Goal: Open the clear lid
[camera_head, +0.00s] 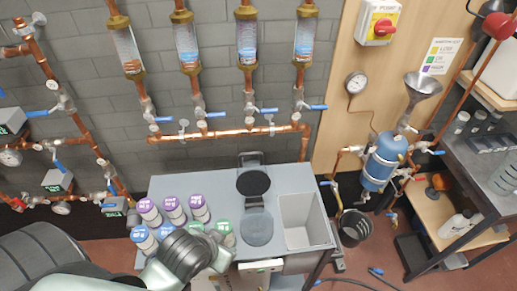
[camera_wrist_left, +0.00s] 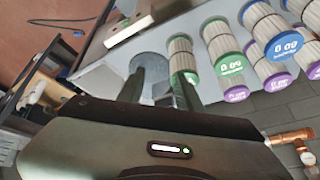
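A smoky grey round disc (camera_head: 257,229), which looks like the clear lid, lies on the grey worktop. A black round plate (camera_head: 253,183) is just behind it, with a dark bracket at its back. My left arm comes in from the bottom left, and its dark wrist is left of the disc; the fingers are hard to make out there. In the left wrist view my left gripper (camera_wrist_left: 158,92) has its two fingers apart with nothing held between them. A grey round surface (camera_wrist_left: 148,66) shows beyond the fingers. My right gripper is in neither view.
Several ribbed canisters with purple (camera_head: 172,202), blue (camera_head: 141,234) and green caps stand left of the disc, close to my left wrist. A sink basin (camera_head: 300,222) is to its right. Copper pipes (camera_head: 225,134) run along the wall behind.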

